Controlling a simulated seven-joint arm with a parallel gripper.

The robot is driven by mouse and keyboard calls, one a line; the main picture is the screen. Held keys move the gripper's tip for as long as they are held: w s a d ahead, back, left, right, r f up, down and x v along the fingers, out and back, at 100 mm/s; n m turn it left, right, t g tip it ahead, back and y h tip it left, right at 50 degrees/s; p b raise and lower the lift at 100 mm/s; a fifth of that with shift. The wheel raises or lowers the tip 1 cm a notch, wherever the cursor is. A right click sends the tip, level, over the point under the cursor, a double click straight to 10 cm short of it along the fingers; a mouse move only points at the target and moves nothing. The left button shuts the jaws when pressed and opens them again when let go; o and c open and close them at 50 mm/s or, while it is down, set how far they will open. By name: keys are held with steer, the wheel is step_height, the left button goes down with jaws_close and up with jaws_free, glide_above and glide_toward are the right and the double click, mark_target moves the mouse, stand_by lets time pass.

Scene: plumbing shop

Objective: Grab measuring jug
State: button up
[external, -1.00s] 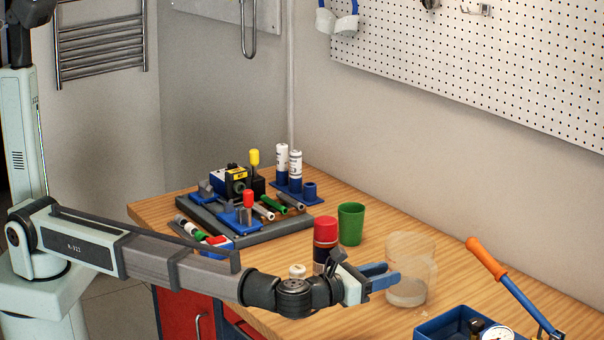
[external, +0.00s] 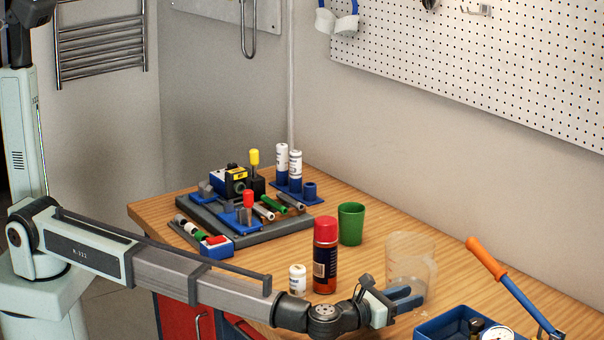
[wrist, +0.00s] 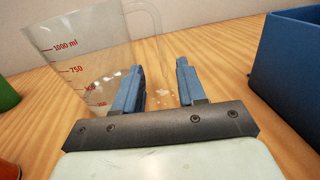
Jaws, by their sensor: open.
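The measuring jug (external: 412,258) is clear plastic and stands upright on the wooden bench, right of the red can. In the wrist view the jug (wrist: 85,55) shows red volume marks and a clear handle on its right side. My gripper (external: 408,297) is open, low over the bench at the jug's near side. In the wrist view its blue fingers (wrist: 160,80) are apart; the left finger overlaps the jug's lower right part, and the handle shows beyond the gap between them. I cannot tell whether a finger touches the jug.
A red can (external: 325,262), a small white bottle (external: 297,280) and a green cup (external: 351,224) stand left of the jug. A blue box (wrist: 292,60) is close on the right. An orange-handled tool (external: 487,258) is behind it. Bare bench lies behind the jug.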

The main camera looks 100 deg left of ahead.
mark_target(436, 307)
steer(key=shift+x, duration=3.5)
steer(key=shift+d+f, duration=0.1)
steer(key=shift+d, duration=0.05)
steer(key=shift+c, duration=0.5)
jaws_close()
